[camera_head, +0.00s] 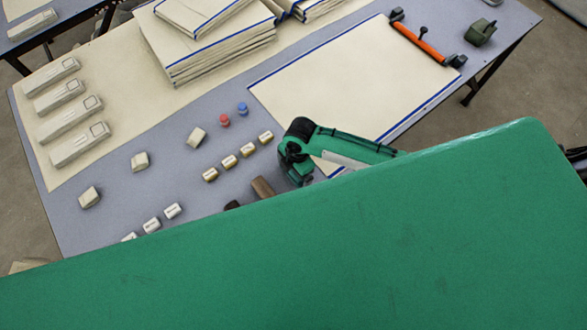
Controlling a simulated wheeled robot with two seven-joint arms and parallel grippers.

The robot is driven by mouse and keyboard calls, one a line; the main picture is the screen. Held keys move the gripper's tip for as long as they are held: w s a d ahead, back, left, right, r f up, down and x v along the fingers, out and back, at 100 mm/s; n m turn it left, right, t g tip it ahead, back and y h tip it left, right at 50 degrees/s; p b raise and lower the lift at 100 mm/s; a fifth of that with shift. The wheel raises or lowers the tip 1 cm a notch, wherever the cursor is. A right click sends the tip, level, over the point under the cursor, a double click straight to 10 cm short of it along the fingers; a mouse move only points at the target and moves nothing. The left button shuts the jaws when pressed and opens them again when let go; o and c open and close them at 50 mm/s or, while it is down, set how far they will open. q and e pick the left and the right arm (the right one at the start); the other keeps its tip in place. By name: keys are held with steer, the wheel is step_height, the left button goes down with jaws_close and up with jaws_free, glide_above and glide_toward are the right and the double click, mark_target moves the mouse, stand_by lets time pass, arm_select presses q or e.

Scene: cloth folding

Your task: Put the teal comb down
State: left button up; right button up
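I cannot make out a comb for certain. A green and black jointed part (297,152), which looks like my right gripper, is over the table at the lower edge of a cream cloth with blue edges (335,85). Its green length runs right, and I cannot see clearly whether its fingers are open or hold anything. A large green surface fills the foreground and hides the near part of the table. My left gripper is not in view.
The grey table (175,135) carries a stack of folded cloths (220,55), several pale boxes (72,118) at left, small labelled blocks (228,162), red (225,120) and blue (242,108) pieces, and an orange bar with black ends (418,40). A brown block (262,187) lies near the jointed part.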

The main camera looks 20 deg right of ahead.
steer(key=shift+r, duration=0.2)
step_height(320, 180, up, 12)
steer(key=d+b, duration=0.1)
steer(key=shift+w+d, duration=0.15)
steer(key=shift+w, duration=0.1)
steer(key=shift+f, duration=0.1)
